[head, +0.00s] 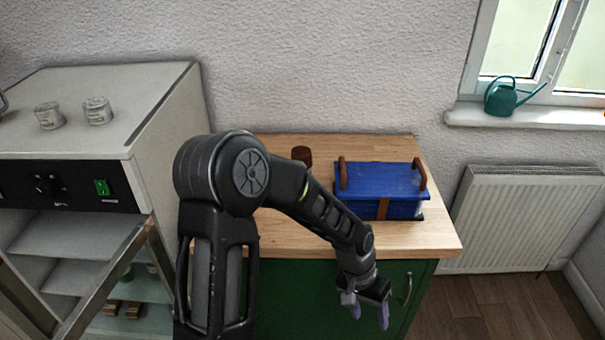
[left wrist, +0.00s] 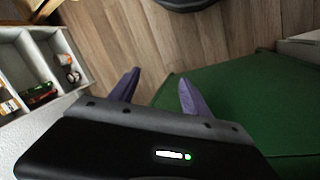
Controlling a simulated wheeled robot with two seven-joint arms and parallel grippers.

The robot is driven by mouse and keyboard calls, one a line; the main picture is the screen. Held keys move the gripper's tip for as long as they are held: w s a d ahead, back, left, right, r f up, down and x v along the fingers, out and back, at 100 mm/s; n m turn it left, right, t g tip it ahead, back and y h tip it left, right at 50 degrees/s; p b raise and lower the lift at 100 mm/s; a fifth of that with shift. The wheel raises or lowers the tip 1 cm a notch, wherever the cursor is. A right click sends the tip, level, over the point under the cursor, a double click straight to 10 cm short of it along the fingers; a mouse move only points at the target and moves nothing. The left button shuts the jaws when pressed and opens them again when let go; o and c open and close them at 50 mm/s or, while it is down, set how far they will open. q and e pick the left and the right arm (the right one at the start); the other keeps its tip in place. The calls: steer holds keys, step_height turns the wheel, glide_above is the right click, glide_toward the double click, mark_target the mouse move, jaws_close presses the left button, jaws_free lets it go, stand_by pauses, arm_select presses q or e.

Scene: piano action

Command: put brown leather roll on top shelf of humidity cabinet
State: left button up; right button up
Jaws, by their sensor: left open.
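The brown leather roll seems to be the short dark brown cylinder (head: 301,155) on the wooden worktop, left of the blue box; my arm hides part of its surroundings. The humidity cabinet (head: 165,135) stands at the left. Its top shelf (head: 70,237) looks bare where it shows, and its glass door (head: 95,285) stands open. My left gripper (head: 369,317) is open and empty, pointing down in front of the green cupboard, away from the roll. Its purple fingers are spread in the left wrist view (left wrist: 158,92). My right gripper is not in view.
A blue box (head: 385,185) with brown handles stands on the wooden worktop (head: 285,238). Two tins (head: 97,111) sit on the cabinet top. Small brown items (head: 122,308) lie low inside it.

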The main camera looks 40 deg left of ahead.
arm_select(q)
steer(key=s+d+f, duration=0.5)
steer(key=s+f, duration=0.3)
steer(key=s+d+f+n, duration=0.1)
steer(key=s+d+f, duration=0.4)
steer(key=s+f, duration=0.2)
steer(key=shift+s+d+f+h, duration=0.15)
steer(key=shift+s+f+h, duration=0.25)
steer(key=shift+s, duration=0.45)
steer(key=shift+c, duration=0.4)
